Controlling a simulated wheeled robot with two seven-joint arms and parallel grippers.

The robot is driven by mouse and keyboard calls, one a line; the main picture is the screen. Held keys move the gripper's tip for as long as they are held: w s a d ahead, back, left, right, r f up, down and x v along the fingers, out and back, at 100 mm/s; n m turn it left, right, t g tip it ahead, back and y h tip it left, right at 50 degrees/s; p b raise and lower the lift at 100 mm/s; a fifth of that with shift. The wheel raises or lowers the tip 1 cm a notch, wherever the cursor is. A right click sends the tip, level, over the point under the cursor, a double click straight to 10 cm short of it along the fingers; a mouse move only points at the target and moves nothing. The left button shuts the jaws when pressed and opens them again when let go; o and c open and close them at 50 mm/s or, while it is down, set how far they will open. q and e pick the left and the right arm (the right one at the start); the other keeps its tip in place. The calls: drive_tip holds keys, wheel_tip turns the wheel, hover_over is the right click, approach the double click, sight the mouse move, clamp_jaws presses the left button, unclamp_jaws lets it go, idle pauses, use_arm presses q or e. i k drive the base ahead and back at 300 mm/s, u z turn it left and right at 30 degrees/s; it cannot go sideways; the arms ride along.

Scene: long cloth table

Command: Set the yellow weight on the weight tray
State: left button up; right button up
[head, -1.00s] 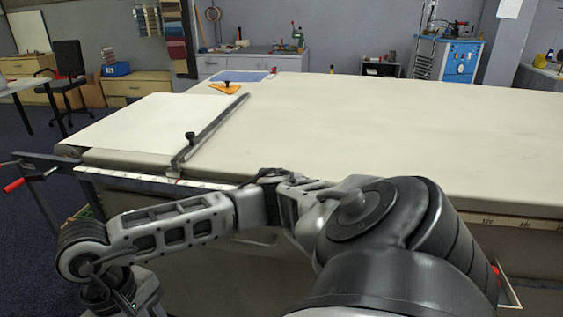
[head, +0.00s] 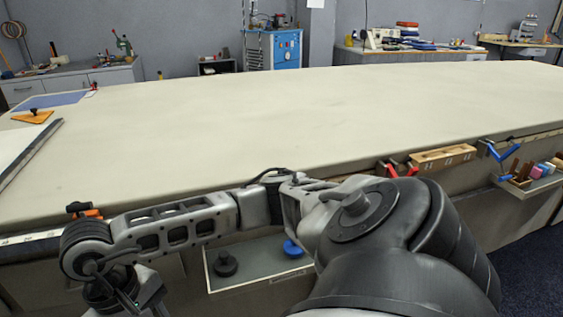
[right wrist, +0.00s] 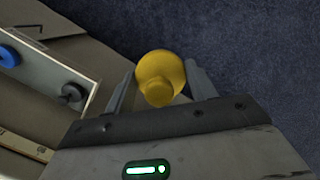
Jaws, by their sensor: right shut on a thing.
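The yellow weight (right wrist: 160,78), round with a smaller knob, is between the fingers of my right gripper (right wrist: 160,88) in the right wrist view. The gripper is shut on it, with dark floor beyond. The weight tray (head: 255,262) hangs at the table's near side in the head view, partly hidden by my arm. A black weight (head: 224,264) and a blue weight (head: 292,248) stand on it. In the right wrist view the tray (right wrist: 42,78) lies left of the yellow weight, apart from it, with the blue (right wrist: 8,57) and black (right wrist: 73,92) weights. My left gripper is not in view.
The long cloth table (head: 300,120) is mostly bare. Along its near edge are an orange-and-black tool (head: 84,210), red clamps (head: 392,169), a wooden block (head: 442,158) and a side tray (head: 540,184) of small items. Open floor (head: 525,255) is at right.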

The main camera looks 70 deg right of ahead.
sight(262, 259)
drive_tip(key=z, duration=1.75)
drive_tip(key=i, duration=0.1)
drive_tip(key=u, duration=0.1)
